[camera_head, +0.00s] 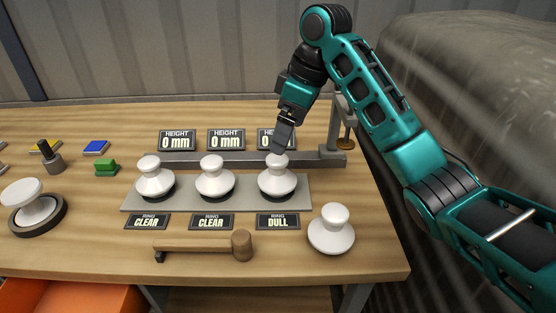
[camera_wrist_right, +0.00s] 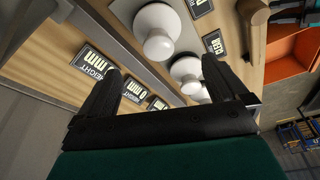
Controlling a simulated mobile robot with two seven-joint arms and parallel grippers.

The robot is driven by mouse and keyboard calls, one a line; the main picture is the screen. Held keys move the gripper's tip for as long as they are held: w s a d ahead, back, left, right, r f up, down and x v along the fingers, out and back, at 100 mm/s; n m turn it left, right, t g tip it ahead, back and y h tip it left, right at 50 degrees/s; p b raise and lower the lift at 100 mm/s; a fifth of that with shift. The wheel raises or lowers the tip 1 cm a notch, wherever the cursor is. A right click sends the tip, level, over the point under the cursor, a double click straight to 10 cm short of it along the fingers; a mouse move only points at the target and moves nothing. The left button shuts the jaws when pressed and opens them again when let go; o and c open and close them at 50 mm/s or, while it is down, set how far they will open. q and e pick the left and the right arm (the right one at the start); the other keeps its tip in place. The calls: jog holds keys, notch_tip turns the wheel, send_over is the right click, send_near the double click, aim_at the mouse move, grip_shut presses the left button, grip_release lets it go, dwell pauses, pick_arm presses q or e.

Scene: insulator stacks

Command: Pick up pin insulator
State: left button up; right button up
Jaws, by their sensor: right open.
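Three white pin insulators stand in a row on a grey plate (camera_head: 131,205): the left one (camera_head: 154,185), the middle one (camera_head: 214,184) and the right one (camera_head: 276,184). A fourth white insulator (camera_head: 331,236) stands on the table to the right of the plate. A fifth (camera_head: 25,195) sits tilted on a dark round base at the far left. My right gripper (camera_head: 279,146) points down at the knob of the plate's right insulator. In the right wrist view the gripper (camera_wrist_right: 162,66) is open, with a white insulator (camera_wrist_right: 157,32) ahead between its fingers. Contact cannot be told. My left gripper is out of view.
Three height displays (camera_head: 226,139) stand behind a grey bar (camera_head: 215,158). Ring labels (camera_head: 211,222) lie before the plate. A wooden mallet (camera_head: 205,245) lies in front. A clamp stand (camera_head: 337,130) is close right of my gripper.

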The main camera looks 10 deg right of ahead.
aim_at(275, 170)
jog(key=shift+w+f, duration=0.25)
jog(key=shift+w, duration=0.15)
jog(key=x, duration=0.3)
jog(key=shift+s+a, duration=0.1)
jog(key=shift+a, duration=0.05)
jog(key=x, duration=0.9)
jog(key=shift+s+d+f, duration=0.15)
jog(key=shift+d, duration=0.1)
jog(key=c, duration=1.2)
